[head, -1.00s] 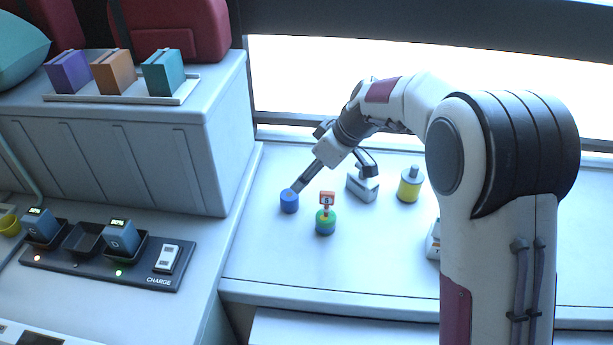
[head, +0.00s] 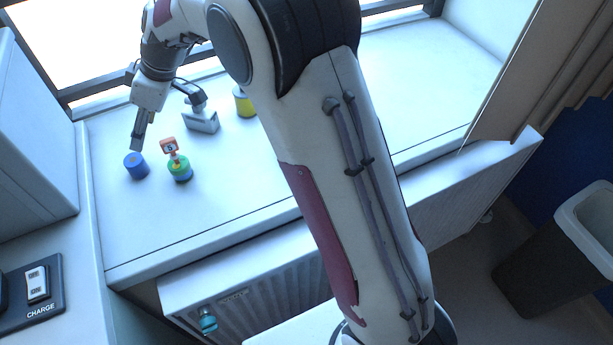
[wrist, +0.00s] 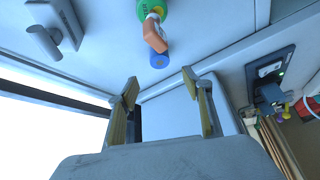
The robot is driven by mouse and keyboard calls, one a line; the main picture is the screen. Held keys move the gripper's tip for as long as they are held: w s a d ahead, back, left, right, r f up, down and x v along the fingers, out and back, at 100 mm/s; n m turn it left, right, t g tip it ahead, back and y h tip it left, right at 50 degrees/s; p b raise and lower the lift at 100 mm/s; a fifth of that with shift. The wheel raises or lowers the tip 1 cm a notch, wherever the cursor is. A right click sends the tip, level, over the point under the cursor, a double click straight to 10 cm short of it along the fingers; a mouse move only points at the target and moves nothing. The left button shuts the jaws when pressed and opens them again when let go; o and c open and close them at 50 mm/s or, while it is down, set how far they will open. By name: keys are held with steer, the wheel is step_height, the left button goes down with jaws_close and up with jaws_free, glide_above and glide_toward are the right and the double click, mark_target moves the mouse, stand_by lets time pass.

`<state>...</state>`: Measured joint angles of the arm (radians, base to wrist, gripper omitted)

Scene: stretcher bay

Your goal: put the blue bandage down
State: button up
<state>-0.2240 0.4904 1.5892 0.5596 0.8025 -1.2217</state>
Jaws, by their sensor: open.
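The blue bandage (head: 137,168) is a short roll standing upright on the pale counter, at its left in the head view. My gripper (head: 136,148) is just above and behind it, pointing down at a slant. In the wrist view my gripper (wrist: 160,88) has its two fingers spread, with nothing between them.
A grey device (head: 202,121) and a yellow bottle (head: 244,103) stand farther back. The counter's front left is clear. A charging strip (head: 32,300) is at lower left.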

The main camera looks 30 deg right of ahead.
steer(key=s+d+r+m+t+h, duration=0.15)
steer(key=s+d+r+m, duration=0.35)
steer(key=s+d, duration=0.55)
steer(key=s+d+r+m+t+h, duration=0.1)
steer(key=s+d+r+m+h, duration=0.15)
steer(key=s+d+r, duration=0.8)
steer(key=s+d+f+m, duration=0.1)
steer(key=s+f+m, duration=0.1)
steer(key=s, duration=0.5)
steer(key=s+d+f+m+h, duration=0.1)
steer(key=s+f+m, duration=0.2)
steer(key=s, duration=0.4)
steer(key=shift+s+d+f, duration=0.15)
steer(key=shift+d+f, duration=0.1)
steer(key=shift+f, duration=0.5)
steer(key=shift+t, duration=0.25)
